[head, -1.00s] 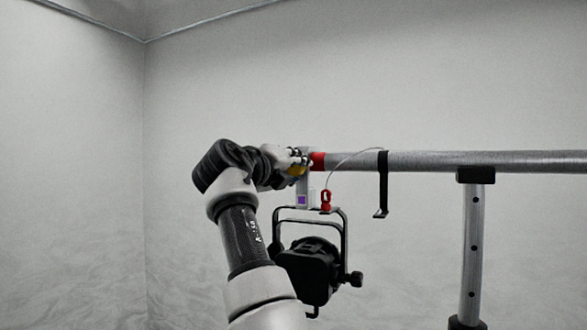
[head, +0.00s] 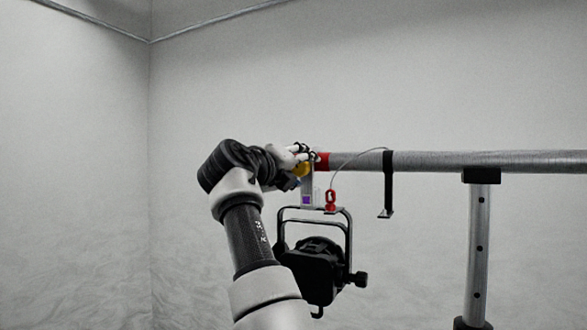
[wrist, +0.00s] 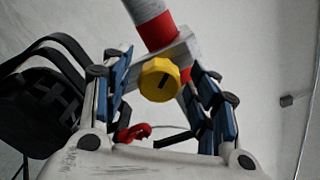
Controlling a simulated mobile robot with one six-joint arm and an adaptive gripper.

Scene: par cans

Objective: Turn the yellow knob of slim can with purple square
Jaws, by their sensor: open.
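The slim can (head: 312,268) is black and hangs by its yoke and a grey clamp (head: 309,187) from a horizontal pipe. A purple square (head: 306,200) marks the lower part of the clamp. My gripper (wrist: 165,88) is open, with one blue-padded finger on each side of the knob. I cannot tell whether the pads touch it.
The grey pipe (head: 450,161) has a red band (head: 322,161) beside the clamp. A red carabiner (head: 331,199) with a thin safety cable and a black hanging strap (head: 387,184) are to the right. An upright stand (head: 478,250) supports the pipe. The left side is clear.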

